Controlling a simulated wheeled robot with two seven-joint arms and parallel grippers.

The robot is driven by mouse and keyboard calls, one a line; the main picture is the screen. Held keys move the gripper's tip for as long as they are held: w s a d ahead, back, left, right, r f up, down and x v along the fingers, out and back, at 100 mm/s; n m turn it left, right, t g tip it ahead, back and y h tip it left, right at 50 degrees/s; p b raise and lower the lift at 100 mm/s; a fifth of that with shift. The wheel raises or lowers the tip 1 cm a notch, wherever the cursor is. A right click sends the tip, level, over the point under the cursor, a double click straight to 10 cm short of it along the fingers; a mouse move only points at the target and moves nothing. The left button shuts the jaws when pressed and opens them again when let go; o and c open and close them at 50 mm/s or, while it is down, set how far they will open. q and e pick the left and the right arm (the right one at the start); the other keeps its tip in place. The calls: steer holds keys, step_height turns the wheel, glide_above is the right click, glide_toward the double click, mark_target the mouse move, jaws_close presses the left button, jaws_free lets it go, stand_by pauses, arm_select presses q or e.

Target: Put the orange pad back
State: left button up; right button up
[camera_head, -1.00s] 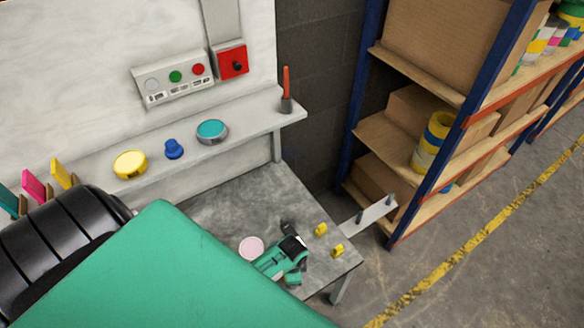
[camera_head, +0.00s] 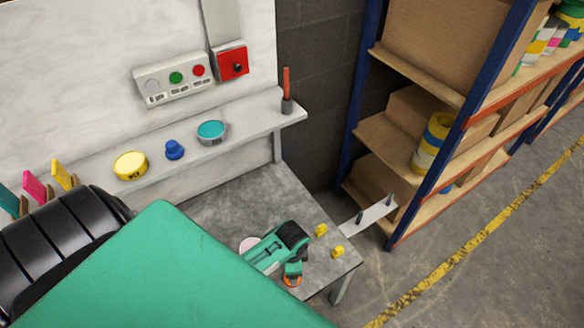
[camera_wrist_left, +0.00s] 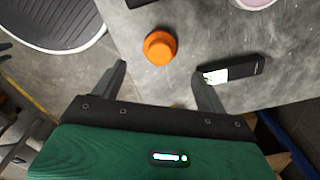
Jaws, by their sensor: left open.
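The orange pad (camera_wrist_left: 160,47) is a small round thing on the grey table, seen from above in the left wrist view. In the head view only a bit of orange (camera_head: 292,281) shows at the table's front, partly covered by my left gripper (camera_head: 296,264). In the left wrist view my left gripper (camera_wrist_left: 160,75) is open, its two fingers spread to either side below the pad. The pad lies just past the fingertips, roughly centred, with visible space on both sides. I cannot tell the height of the fingers above it. My right gripper is not in view.
A black block with a pale label (camera_wrist_left: 232,72) lies close to the right finger. A pale pink disc (camera_head: 248,243) and two yellow pieces (camera_head: 321,230) are on the table. The wall ledge (camera_head: 245,121) holds a yellow disc (camera_head: 130,165), blue knob (camera_head: 174,150) and teal disc (camera_head: 212,132).

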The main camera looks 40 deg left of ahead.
arm_select(q)
step_height(320, 180, up, 3)
steer(key=shift+r, duration=0.2)
stand_by(0.4)
